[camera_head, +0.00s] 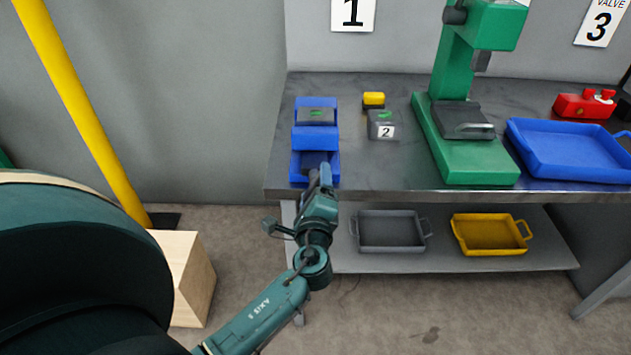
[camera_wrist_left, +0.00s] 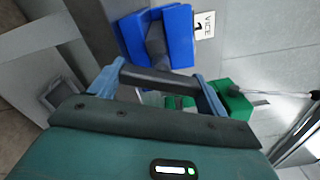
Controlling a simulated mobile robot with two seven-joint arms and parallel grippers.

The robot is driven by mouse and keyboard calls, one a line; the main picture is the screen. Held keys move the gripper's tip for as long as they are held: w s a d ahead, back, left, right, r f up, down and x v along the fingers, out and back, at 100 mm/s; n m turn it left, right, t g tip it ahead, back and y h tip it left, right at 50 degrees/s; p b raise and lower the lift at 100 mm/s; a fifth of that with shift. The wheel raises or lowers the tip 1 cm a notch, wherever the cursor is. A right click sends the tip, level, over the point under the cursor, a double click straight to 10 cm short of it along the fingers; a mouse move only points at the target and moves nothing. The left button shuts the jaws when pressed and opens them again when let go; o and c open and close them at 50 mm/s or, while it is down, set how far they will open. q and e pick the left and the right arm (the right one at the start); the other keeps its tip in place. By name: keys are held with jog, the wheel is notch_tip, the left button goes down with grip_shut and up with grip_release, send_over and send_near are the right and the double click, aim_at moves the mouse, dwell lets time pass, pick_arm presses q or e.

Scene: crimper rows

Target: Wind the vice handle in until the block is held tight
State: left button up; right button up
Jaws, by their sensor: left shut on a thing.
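The blue vice (camera_head: 316,138) stands at the left end of the bench. A dark grey block with a green mark (camera_head: 317,116) sits between its blue jaws; I cannot tell whether any gap remains beside it. My left gripper (camera_head: 322,174) is at the front of the vice, over its near end. In the left wrist view the blue fingers are shut on the dark handle bar (camera_wrist_left: 160,82), which spans between them. Beyond it, the blue vice body (camera_wrist_left: 181,36) and its dark screw show. In the head view the gripper mostly hides the handle. My right gripper is not in view.
Farther right are a green press (camera_head: 465,160), a blue tray (camera_head: 570,176) and a red valve (camera_head: 580,106).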

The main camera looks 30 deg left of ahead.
pick_arm(q)
jog(key=shift+r+m+p, duration=0.1)
jog(key=shift+m+p, duration=0.5)
jog(key=shift+m, duration=0.9)
jog(key=o, duration=1)
